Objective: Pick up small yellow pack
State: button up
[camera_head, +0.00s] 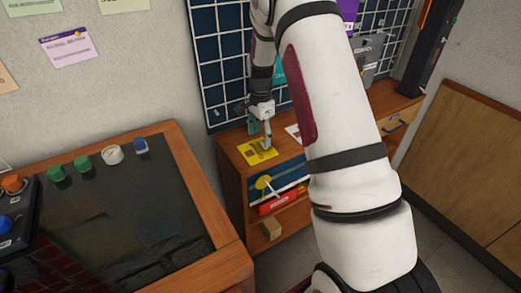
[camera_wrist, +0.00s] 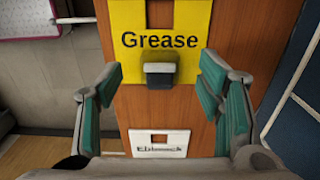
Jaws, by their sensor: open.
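The yellow pack, printed "Grease" (camera_wrist: 128,63), lies flat on the brown wooden cabinet top. In the head view the yellow pack (camera_head: 257,153) is on the cabinet's left part, with my gripper (camera_head: 267,127) just above it. In the wrist view my gripper (camera_wrist: 160,82) is open, its teal-padded fingers apart on either side of the pack's lower edge. A small dark grey block (camera_wrist: 160,70) shows between the fingers over that edge; I cannot tell what it belongs to. Nothing is held. Whether the fingertips touch the pack cannot be told.
A white pack (camera_wrist: 160,146) lies below the yellow one in the wrist view; its print is unclear. The cabinet (camera_head: 232,185) has open shelves holding a red item (camera_head: 278,203). A dark wall grid (camera_head: 228,75) rises behind. A workbench (camera_head: 190,180) stands left.

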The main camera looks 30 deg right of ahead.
aim_at(261, 144)
jog(key=shift+f, duration=1.85)
jog(key=c, duration=1.3)
jog(key=shift+o, duration=0.2)
jog(key=shift+r, duration=0.5)
jog(key=r, duration=0.2)
jog(key=shift+s+r, duration=0.2)
jog(key=shift+r, duration=0.2)
jog(key=s+a+r+p, duration=0.1)
jog(key=s+a, duration=0.1)
jog(key=s, duration=1.3)
jog(key=shift+s+a+r, duration=0.15)
jog(key=shift+s+a, duration=0.05)
jog(key=shift+a, duration=0.1)
